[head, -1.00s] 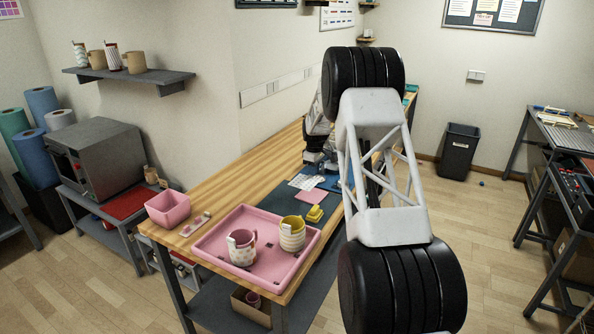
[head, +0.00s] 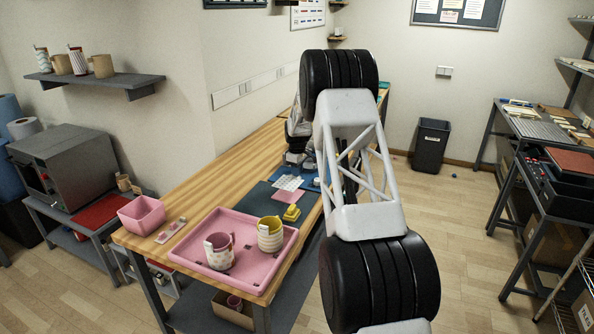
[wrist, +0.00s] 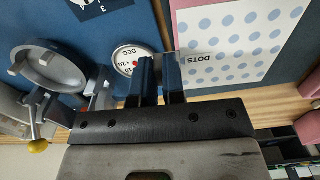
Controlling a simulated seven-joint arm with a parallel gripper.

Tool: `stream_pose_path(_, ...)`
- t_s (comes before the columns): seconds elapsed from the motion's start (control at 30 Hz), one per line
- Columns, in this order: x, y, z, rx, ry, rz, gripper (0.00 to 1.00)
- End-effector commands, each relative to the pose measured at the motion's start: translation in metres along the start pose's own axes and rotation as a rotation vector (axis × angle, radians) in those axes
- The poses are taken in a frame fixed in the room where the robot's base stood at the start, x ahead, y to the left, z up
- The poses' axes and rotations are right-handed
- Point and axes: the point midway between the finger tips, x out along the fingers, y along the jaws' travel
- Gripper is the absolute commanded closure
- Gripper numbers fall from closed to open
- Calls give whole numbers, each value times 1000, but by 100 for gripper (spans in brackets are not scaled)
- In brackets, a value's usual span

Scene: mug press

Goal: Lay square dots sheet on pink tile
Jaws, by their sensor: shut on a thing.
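The square dots sheet (wrist: 235,45), white with pale blue dots and the word DOTS, lies right of my fingertips in the wrist view. In the head view the sheet (head: 288,182) is small, beyond the pink tile (head: 287,197). The pink tile (wrist: 196,5) also shows along the sheet's left and top edges in the wrist view, with the sheet covering part of it. My gripper (wrist: 161,62) is shut at the sheet's left edge, apparently on the sheet; the grip itself is hard to see. I cannot tell the sheet's height above the tile.
A grey press with a round cup (wrist: 50,68) and a yellow-knobbed lever stands left of my gripper, beside a round dial (wrist: 130,60). A dark mat (head: 258,203) lies under the tile.

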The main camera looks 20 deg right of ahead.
Motion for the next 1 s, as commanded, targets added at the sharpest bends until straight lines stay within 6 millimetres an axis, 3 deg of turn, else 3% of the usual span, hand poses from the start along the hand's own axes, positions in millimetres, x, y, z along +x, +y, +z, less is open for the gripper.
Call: stream_pose_path(1.0, 48, 0, 0, 0, 0, 0, 100)
